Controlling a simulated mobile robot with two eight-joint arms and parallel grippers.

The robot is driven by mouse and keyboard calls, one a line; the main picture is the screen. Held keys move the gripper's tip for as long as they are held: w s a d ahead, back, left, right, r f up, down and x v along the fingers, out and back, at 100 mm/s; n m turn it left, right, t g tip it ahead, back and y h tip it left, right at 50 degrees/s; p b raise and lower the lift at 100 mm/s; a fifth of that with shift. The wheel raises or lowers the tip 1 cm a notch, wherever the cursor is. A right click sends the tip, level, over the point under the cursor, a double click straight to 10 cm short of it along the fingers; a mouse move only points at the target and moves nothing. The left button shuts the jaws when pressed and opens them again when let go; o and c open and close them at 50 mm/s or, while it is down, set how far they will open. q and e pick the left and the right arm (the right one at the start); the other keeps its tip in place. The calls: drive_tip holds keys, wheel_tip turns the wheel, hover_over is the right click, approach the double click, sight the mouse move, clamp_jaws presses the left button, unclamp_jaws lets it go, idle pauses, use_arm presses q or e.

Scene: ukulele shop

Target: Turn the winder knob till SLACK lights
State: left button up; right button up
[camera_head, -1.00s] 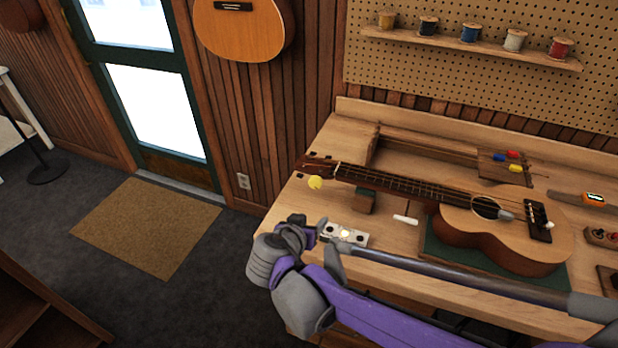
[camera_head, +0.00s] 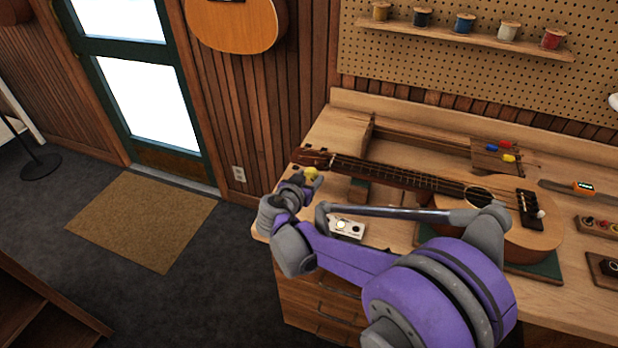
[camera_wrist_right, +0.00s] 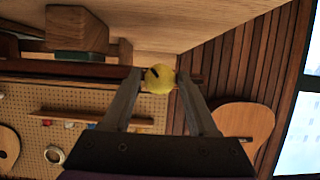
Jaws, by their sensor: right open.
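The round yellow winder knob (camera_head: 310,172) sits at the headstock end of the ukulele (camera_head: 515,210), at the bench's left side. My right gripper (camera_head: 300,182) is close to it, open. In the right wrist view the knob (camera_wrist_right: 160,79), with a dark slot mark, lies between the two open fingertips; I cannot tell whether either finger touches it. A small pale box (camera_head: 347,228) with round dark spots stands on the bench near the front edge, partly behind my arm. I cannot read any SLACK label on it. My left gripper is not in view.
The wooden bench (camera_head: 395,235) carries a rack of coloured handles (camera_head: 497,158) and an orange tool with a lit display (camera_head: 583,188). A shelf of thread spools (camera_head: 465,32) hangs behind. A wooden block (camera_wrist_right: 77,30) is near the fingers. Open floor lies left.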

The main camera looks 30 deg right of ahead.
drive_tip(key=shift+d, duration=0.1)
clamp_jaws()
idle(0.3)
